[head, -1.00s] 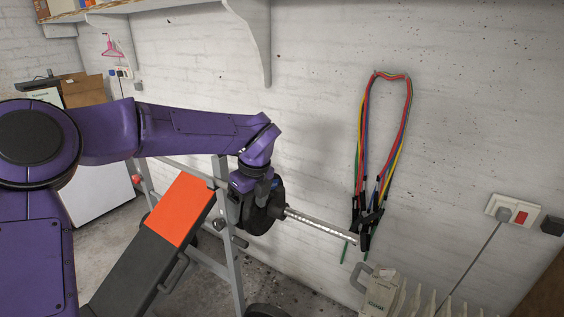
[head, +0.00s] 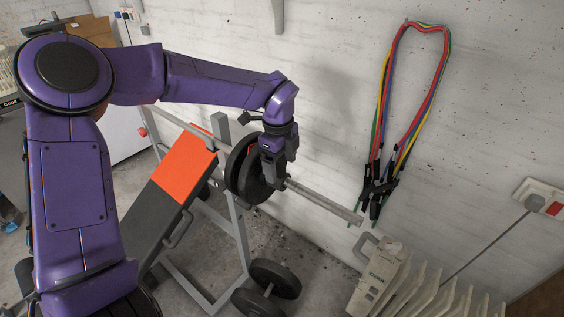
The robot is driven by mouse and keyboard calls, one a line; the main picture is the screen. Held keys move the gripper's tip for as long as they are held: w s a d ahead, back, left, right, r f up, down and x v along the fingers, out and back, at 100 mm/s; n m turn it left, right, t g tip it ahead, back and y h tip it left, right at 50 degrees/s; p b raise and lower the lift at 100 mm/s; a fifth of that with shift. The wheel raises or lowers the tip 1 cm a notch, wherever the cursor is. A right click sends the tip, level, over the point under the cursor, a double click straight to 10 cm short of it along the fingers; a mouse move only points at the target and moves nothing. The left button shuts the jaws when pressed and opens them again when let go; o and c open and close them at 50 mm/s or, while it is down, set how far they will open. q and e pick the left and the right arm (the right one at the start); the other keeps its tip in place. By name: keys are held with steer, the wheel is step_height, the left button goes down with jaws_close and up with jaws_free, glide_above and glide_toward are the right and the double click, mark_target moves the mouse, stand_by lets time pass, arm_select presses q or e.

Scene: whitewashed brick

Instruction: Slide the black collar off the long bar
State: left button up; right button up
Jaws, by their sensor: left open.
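The long bar (head: 322,203) is a bare silver sleeve that sticks out to the right from black weight plates (head: 243,168) on a bench rack. My left gripper (head: 275,178) is at the inner end of the sleeve, just right of the plates. Its jaws are open and point down at the bar. The black collar cannot be told apart from the dark gripper and plates; it may be hidden behind the fingers. The outer part of the sleeve is clear to its tip. My right gripper is not in view.
A grey bench rack (head: 242,235) with an orange and black pad (head: 183,168) stands left of the bar. A dumbbell (head: 270,288) lies on the floor below. A cream radiator (head: 385,275) stands near the bar tip. Coloured bands (head: 437,85) hang on the brick wall.

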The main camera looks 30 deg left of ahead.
arm_select(q)
steer(key=shift+f, duration=0.55)
steer(key=shift+d+f, duration=0.1)
steer(key=shift+f, duration=0.2)
steer(key=c, duration=1.3)
steer(key=shift+o, duration=0.9)
steer(key=shift+c, duration=1.3)
steer(key=shift+w+r+m+p, duration=0.1)
steer(key=shift+r+m+p, duration=0.1)
steer(key=shift+m+p, duration=0.1)
